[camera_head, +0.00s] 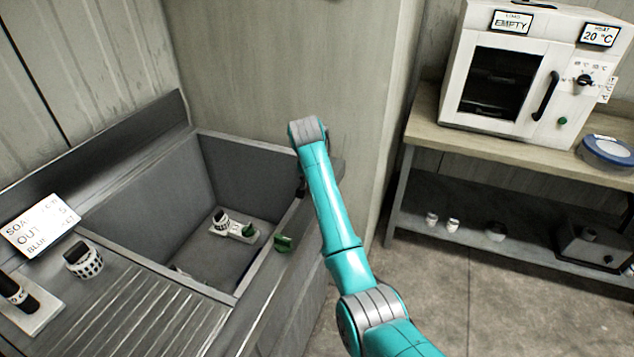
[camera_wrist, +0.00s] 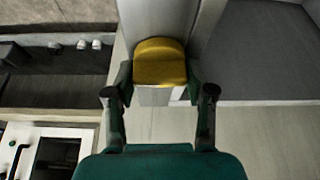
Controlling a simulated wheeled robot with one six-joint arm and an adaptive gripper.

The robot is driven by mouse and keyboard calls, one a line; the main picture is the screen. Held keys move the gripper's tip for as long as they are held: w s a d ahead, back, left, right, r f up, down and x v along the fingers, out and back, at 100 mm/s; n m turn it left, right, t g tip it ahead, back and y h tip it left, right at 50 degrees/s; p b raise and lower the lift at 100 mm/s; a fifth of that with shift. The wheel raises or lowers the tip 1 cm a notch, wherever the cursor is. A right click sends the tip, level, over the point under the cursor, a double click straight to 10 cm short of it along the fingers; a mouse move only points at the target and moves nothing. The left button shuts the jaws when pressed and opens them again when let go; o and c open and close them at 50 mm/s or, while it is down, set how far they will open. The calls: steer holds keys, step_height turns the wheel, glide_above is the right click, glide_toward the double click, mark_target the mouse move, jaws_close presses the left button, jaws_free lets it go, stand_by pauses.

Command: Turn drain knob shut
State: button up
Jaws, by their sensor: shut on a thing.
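In the wrist view, my dark green gripper (camera_wrist: 160,90) has its two fingers on either side of a yellow knob (camera_wrist: 160,62), shut on it. The knob has a rounded top and sits on a pale grey upright part by the basin edge. I cannot tell from its look how far it is turned. In the head view, the knob is hidden behind my teal arm, and most of my gripper is hidden too. The grey sink basin (camera_head: 255,160) lies left of my arm.
A small green piece (camera_head: 285,243) is on the sink's right rim. Inside the basin lies a white fitting (camera_head: 237,228). A sign (camera_head: 40,226) and a dotted white knob (camera_head: 83,260) are on the left. A white oven (camera_head: 520,75) stands on the right bench. Bare floor (camera_head: 440,280) lies between.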

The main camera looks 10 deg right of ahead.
steer(key=shift+m, duration=0.6)
steer(key=shift+h, duration=0.3)
steer(key=o, duration=1.2)
steer(key=shift+c, duration=0.2)
steer(key=v, duration=1.2)
steer(key=shift+w, duration=0.1)
